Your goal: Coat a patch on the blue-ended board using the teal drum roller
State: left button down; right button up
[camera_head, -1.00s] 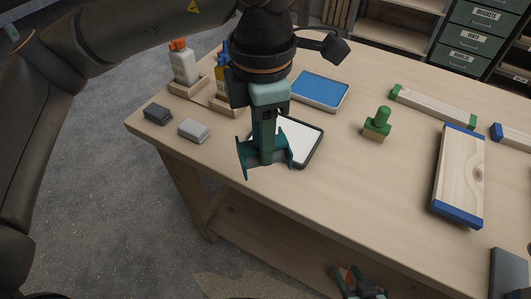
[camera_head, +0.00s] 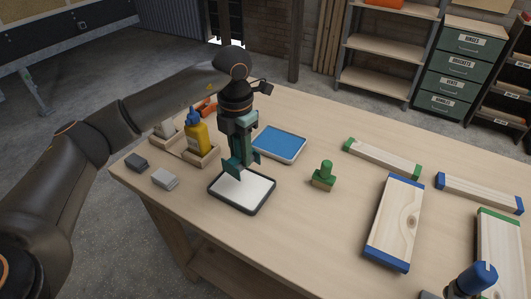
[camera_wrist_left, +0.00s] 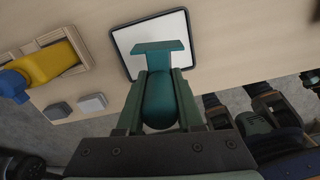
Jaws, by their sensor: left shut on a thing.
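My left gripper (camera_head: 236,160) is shut on the teal drum roller (camera_head: 232,170) and points down over the white-floored tray (camera_head: 213,193). In the left wrist view the roller's rounded teal handle (camera_wrist_left: 160,100) sits between the fingers. Its flat end bar (camera_wrist_left: 158,46) overlaps the tray in the picture; I cannot tell whether it touches. The wide blue-ended board (camera_head: 393,225) lies flat on the right half of the table, well away from the roller. Its wood face looks bare, with a knot. Dark parts at the right of the left wrist view may include my right gripper, unclear.
A blue-floored tray (camera_head: 280,143) lies behind the white one. A green stamp-like tool (camera_head: 324,176) stands between trays and board. Narrow green-ended (camera_head: 380,157) and blue-ended (camera_head: 478,192) pieces lie behind. Bottles and two grey blocks (camera_head: 165,179) are at left. A blue-topped tool (camera_head: 472,282) is front right.

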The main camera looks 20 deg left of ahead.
pick_arm(q)
jog(key=shift+w+a+f+n, duration=0.3)
jog(key=shift+w+a+f, duration=0.05)
jog(key=shift+a, duration=0.05)
notch_tip(320, 180, down, 6)
jog(key=b, duration=0.4)
jog(key=shift+r, duration=0.2)
jog(key=shift+f, duration=0.2)
pick_arm(e)
jog(key=f, duration=0.1)
jog(key=d+f, duration=0.1)
jog(key=f, duration=0.2)
jog(key=shift+s+d, duration=0.2)
jog(key=shift+d, duration=0.05)
pick_arm(q)
jog(key=shift+f+b, duration=0.5)
jog(key=shift+f, duration=0.1)
pick_arm(e)
jog(key=shift+f, duration=0.3)
dwell(0.5)
pick_arm(q)
jog(key=shift+r, duration=0.1)
jog(key=shift+r+p, duration=2.65)
jog(key=shift+r, duration=0.85)
pick_arm(e)
notch_tip(320, 180, up, 5)
jog(key=shift+r, duration=0.1)
